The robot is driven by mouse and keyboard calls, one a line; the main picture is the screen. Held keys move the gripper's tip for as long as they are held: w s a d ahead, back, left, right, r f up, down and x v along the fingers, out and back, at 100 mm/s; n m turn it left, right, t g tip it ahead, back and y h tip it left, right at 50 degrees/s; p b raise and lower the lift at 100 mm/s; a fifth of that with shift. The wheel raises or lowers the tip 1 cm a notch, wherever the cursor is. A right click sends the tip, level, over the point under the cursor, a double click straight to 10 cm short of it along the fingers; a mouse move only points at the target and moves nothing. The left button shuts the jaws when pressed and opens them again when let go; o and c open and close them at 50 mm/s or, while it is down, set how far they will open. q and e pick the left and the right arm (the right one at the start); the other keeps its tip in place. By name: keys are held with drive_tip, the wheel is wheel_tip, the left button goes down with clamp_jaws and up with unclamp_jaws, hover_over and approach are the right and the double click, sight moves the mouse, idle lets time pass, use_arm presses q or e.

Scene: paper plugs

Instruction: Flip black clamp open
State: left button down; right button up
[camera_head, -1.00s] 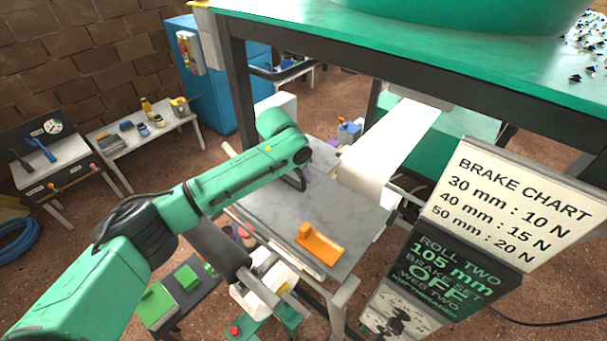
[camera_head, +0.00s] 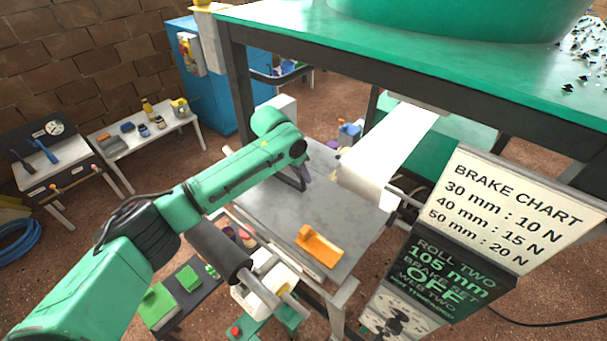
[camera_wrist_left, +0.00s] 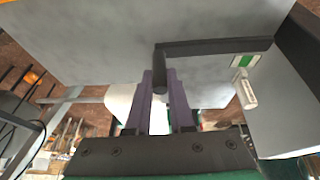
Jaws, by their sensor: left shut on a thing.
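The black clamp is a dark bar (camera_wrist_left: 215,46) with a bent handle end in the left wrist view, against a grey metal surface. In the head view a small dark part of it (camera_head: 289,182) shows at the far left of the grey table, partly hidden by my arm. My left gripper (camera_wrist_left: 160,78) has its two purple fingers on either side of the clamp's handle end and is shut on it. In the head view this gripper (camera_head: 305,175) is small and mostly hidden behind my green forearm. My right gripper is not in view.
The grey table (camera_head: 270,215) holds an orange block (camera_head: 319,247) near its front edge. A white paper web (camera_head: 390,150) hangs to the right. The brake chart sign (camera_head: 510,212) stands at front right. A green-topped bench (camera_head: 480,60) overhangs the back.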

use_arm(q)
drive_tip(key=shift+n+g+h, duration=0.3)
drive_tip(key=shift+g+h, duration=0.3)
drive_tip(key=shift+h, duration=0.3)
drive_tip(key=r, duration=0.1)
drive_tip(key=a+r+p, duration=0.1)
drive_tip(key=w+r+p, duration=0.1)
drive_tip(key=r, duration=0.1)
drive_tip(key=shift+w+a, duration=0.1)
drive_tip(key=shift+a, duration=0.1)
drive_tip(key=w+a+r+g+h+b, duration=0.1)
drive_tip(key=a+r+h+b, duration=0.1)
drive_tip(key=b, duration=0.1)
drive_tip(key=shift+w+r, duration=0.1)
drive_tip(key=shift+w, duration=0.05)
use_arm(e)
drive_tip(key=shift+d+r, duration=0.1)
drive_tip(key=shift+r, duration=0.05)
